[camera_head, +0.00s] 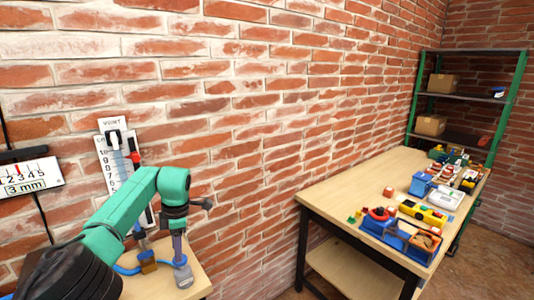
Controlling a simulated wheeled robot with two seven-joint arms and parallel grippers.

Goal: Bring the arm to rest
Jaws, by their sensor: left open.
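My left arm comes in from the lower left, green with a black sleeve. The fingertips are small in this view. My right gripper is not in view.
A 3 mm sign (30,178) is at the left. A cluttered workbench (345,190) and shelf (468,51) stand right.

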